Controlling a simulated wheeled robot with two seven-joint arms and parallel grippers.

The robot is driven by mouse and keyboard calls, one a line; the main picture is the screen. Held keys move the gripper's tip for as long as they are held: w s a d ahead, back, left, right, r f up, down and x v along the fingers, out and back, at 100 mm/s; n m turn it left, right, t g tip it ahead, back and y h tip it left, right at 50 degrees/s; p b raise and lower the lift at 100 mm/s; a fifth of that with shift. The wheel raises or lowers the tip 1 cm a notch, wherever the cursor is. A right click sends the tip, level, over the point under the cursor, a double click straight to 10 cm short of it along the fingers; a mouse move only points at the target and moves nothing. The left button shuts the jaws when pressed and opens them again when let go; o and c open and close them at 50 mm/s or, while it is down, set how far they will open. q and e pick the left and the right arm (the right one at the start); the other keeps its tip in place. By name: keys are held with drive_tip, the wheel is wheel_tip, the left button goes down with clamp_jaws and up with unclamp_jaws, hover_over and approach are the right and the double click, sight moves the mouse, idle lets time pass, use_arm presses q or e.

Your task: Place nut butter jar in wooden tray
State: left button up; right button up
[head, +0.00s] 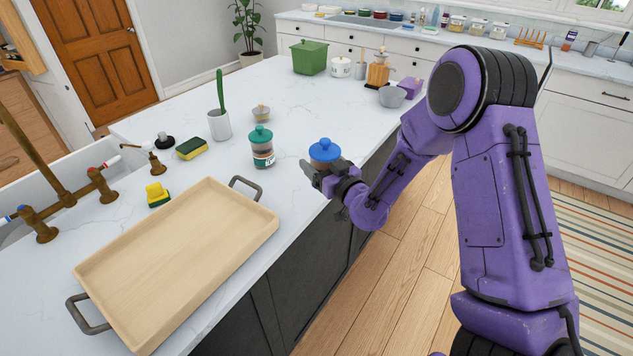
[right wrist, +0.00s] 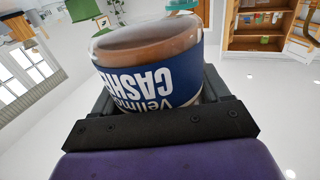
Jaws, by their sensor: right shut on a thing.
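A jar with a blue lid (head: 324,150) is held in my right gripper (head: 322,172) at the counter's right edge. The right wrist view shows the jar (right wrist: 150,75) close up, with brown contents and a blue label reading "CASH", its letters upside down; the fingers are on either side of it. The wooden tray (head: 180,262) is pale, empty and has dark metal handles. It lies on the counter at the front left, left of and nearer than my right gripper. My left gripper is not in view.
A second jar with a teal lid (head: 262,147) stands on the counter between the gripper and the white cup (head: 219,124). A green box (head: 309,57) stands farther back.

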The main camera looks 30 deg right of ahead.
drive_tip(key=w+f+b, duration=0.1)
drive_tip(key=w+f, duration=0.1)
drive_tip(key=f, duration=0.1)
drive_tip(key=w+d+f+b, duration=0.1)
drive_tip(key=f, duration=0.1)
drive_tip(key=shift+w+b, duration=0.3)
wheel_tip(320, 180, down, 3)
drive_tip(key=shift+r+b, duration=0.1)
drive_tip(key=shift+b, duration=1.1)
drive_tip(key=shift+w+r, duration=0.1)
drive_tip(key=shift+r, duration=0.05)
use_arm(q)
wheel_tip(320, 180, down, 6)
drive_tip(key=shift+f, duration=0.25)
use_arm(e)
drive_tip(key=o, duration=1.2)
